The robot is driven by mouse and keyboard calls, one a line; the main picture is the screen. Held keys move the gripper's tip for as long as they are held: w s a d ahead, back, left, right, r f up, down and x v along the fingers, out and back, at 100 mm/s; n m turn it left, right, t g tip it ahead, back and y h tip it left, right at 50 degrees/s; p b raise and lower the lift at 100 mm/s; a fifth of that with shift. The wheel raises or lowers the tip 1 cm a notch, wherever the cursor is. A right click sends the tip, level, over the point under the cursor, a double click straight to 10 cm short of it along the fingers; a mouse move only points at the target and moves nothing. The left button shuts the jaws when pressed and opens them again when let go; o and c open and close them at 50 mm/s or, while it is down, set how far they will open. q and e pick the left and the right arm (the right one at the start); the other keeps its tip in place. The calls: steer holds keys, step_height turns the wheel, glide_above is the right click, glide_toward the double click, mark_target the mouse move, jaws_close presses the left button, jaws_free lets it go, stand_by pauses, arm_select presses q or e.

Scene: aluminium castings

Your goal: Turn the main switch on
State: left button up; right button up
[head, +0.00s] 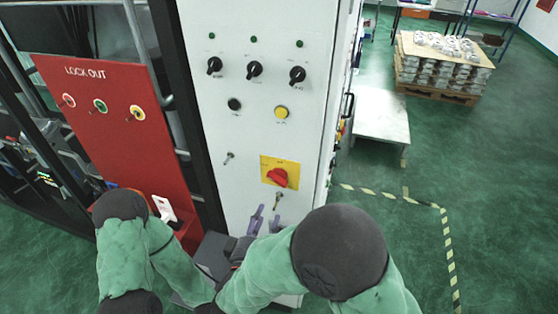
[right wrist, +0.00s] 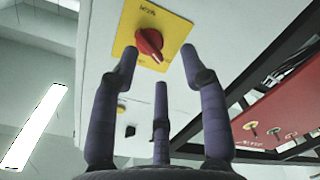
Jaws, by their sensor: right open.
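The main switch is a red rotary knob (head: 278,177) on a yellow plate (head: 267,160), low on the white cabinet front. The knob also shows in the right wrist view (right wrist: 149,45), which sees the cabinet upside down. My right gripper (head: 268,213) is below the yellow plate in the head view. In the right wrist view its purple fingers (right wrist: 159,62) are spread and empty, with the knob just beyond the tips, and no contact shows. My left arm is at the lower left of the head view; its gripper is out of view.
Black selector knobs (head: 254,70), a yellow button (head: 281,112) and a toggle (head: 229,157) are above. A red lockout board (head: 110,130) stands left. A metal table (head: 381,112) and loaded pallet (head: 442,65) are right.

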mark_target(277, 182)
arm_select(q)
steer(key=r, duration=0.1)
steer(key=r+p, duration=0.1)
steer(key=p, duration=0.1)
steer(key=shift+w+r, duration=0.25)
steer(key=shift+r, duration=0.15)
arm_select(e)
steer(key=shift+h, duration=0.4)
steer(key=w+d+r, duration=0.1)
steer(key=w, duration=0.2)
steer(key=w+d+r, duration=0.1)
steer(key=w, duration=0.2)
steer(key=w+d+r, duration=0.1)
steer(key=w, duration=0.2)
steer(key=shift+w+r, duration=0.2)
jaws_close()
